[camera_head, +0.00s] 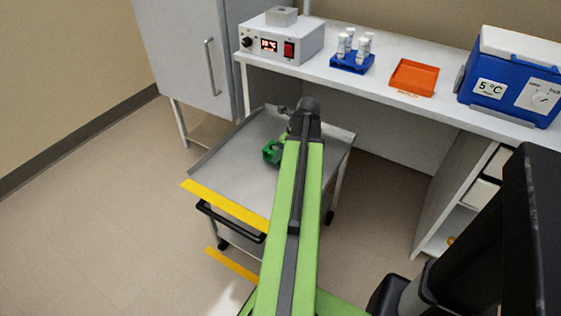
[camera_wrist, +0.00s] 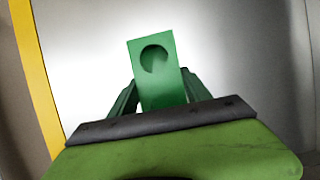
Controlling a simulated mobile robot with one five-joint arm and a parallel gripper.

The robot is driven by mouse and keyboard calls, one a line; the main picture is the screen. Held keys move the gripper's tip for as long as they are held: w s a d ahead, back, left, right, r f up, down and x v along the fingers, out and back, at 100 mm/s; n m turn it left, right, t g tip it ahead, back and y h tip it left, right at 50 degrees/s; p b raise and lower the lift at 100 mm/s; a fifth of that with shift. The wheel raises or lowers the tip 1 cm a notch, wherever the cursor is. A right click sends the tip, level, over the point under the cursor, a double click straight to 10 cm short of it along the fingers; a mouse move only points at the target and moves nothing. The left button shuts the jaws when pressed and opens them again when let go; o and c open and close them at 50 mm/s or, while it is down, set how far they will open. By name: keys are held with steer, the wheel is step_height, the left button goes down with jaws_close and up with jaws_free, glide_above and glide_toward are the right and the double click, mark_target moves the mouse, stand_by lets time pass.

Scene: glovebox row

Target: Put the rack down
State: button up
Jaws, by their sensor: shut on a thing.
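A green rack (camera_head: 272,152) shows at the left side of my arm's end, over the grey cart top (camera_head: 232,165). In the wrist view, the green rack (camera_wrist: 166,92) stands out between the fingers, with a round hole in its face. My gripper (camera_wrist: 158,94) is shut on it. In the head view my arm hides most of the gripper and part of the rack. I cannot tell whether the rack touches the cart top or is just above it.
The cart has a yellow front edge (camera_head: 225,207) and a black handle (camera_head: 230,222). Behind it, a white bench holds a heater box (camera_head: 280,42), a blue rack of vials (camera_head: 352,64), an orange tray (camera_head: 413,78) and a blue cooler (camera_head: 510,80). The cart's left side is clear.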

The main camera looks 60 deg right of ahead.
steer(key=shift+f, duration=0.85)
steer(key=o, duration=1.5)
steer(key=shift+r, duration=0.1)
steer(key=shift+r, duration=0.3)
steer(key=p+v, duration=1.1)
steer(key=shift+s+r, duration=0.2)
steer(key=shift+r, duration=0.15)
